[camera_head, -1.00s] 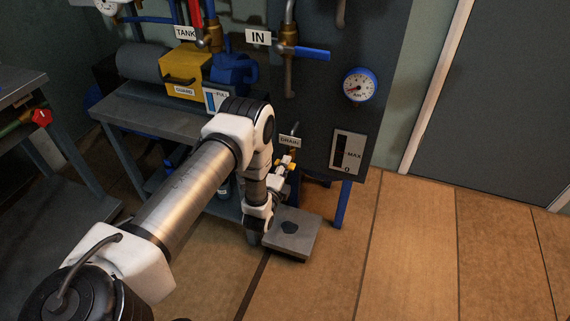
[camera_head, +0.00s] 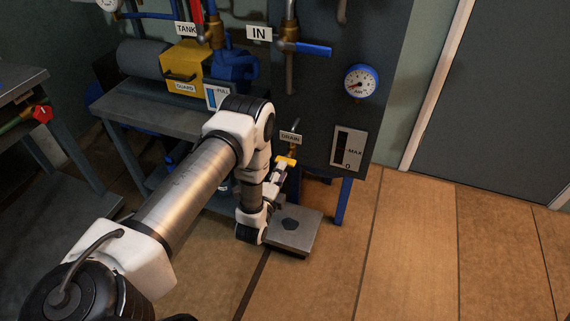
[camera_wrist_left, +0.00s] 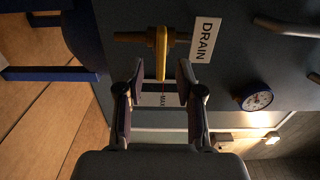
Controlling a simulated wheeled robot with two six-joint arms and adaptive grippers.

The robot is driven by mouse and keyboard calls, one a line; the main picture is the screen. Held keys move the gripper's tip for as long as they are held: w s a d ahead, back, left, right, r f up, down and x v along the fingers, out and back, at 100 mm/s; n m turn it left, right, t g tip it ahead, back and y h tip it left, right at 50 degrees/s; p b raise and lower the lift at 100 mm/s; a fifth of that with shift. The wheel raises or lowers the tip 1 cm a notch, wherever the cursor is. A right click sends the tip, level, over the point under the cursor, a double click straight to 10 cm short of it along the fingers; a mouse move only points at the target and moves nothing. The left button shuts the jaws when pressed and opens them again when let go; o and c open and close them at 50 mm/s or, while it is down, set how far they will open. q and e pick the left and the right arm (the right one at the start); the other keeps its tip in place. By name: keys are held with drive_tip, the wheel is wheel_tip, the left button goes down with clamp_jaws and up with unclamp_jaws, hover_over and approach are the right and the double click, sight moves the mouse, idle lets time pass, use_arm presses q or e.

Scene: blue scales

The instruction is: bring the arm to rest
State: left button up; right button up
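My left arm comes in from the lower left and bends down at the elbow in front of the dark panel. My left gripper (camera_head: 283,172) is at the panel's lower part, just under the DRAIN label (camera_head: 291,138). In the left wrist view, its two fingers (camera_wrist_left: 158,78) stand apart, with no object gripped. The yellow drain handle (camera_wrist_left: 161,50) appears ahead, its lower end between the fingertips in the picture. I cannot tell the depth gap. The handle also shows in the head view (camera_head: 286,161). My right gripper is not in view.
The grey drain platform (camera_head: 292,229) lies on the floor beside my wrist. A grey bench (camera_head: 150,115) with a yellow guard (camera_head: 186,70) stands left. A blue-rimmed gauge (camera_head: 361,83) and a MAX level window (camera_head: 348,148) are on the panel. The floor at right is clear.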

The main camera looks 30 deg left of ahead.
use_arm(q)
drive_tip(key=shift+v, duration=1.45)
